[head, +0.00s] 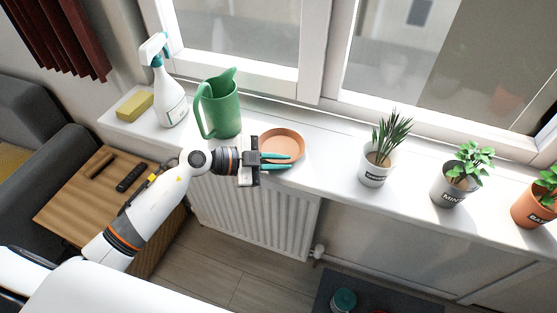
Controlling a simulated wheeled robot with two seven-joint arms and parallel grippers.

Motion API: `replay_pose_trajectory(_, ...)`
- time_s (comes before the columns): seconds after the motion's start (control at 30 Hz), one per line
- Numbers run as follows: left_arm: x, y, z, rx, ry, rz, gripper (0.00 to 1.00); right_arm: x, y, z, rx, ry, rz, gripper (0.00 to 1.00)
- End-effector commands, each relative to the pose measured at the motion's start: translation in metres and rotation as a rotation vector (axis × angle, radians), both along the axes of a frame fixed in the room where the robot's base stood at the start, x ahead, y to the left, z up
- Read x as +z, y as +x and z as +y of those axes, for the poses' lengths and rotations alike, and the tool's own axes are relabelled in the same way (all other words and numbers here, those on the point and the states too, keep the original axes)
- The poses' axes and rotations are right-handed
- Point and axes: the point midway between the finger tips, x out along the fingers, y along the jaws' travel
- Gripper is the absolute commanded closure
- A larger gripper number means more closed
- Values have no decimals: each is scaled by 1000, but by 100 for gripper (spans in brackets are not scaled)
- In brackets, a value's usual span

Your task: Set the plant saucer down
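The plant saucer (283,143) is a round, shallow terracotta dish in the head view, at the white window sill, right of the green watering can. My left gripper (286,162) is at its near rim, with two teal fingers close together over or around the rim. The fingers have a narrow gap between them. I cannot tell whether they clamp the rim, or whether the saucer rests fully on the sill. My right gripper is not in view.
A green watering can (221,106), a spray bottle (168,95) and a yellow sponge (134,106) stand left on the sill (328,160). Potted plants stand to the right, the nearest in a white pot (375,170). The sill is clear between saucer and white pot. A radiator (255,220) is below.

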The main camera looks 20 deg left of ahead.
Motion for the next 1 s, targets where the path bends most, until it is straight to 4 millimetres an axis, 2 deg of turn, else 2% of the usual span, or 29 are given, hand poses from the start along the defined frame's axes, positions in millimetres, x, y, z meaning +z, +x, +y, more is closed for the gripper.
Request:
replay_pose_trajectory(0.17,3,-1,1,0,1,0,87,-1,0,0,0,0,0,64)
replay_pose_trajectory(0.37,11,-17,27,0,6,0,87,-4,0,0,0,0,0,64)
replay_pose_trajectory(0.7,33,-53,81,2,3,3,87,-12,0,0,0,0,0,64)
replay_pose_trajectory(1.0,41,-63,95,-1,1,0,87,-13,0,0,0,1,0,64)
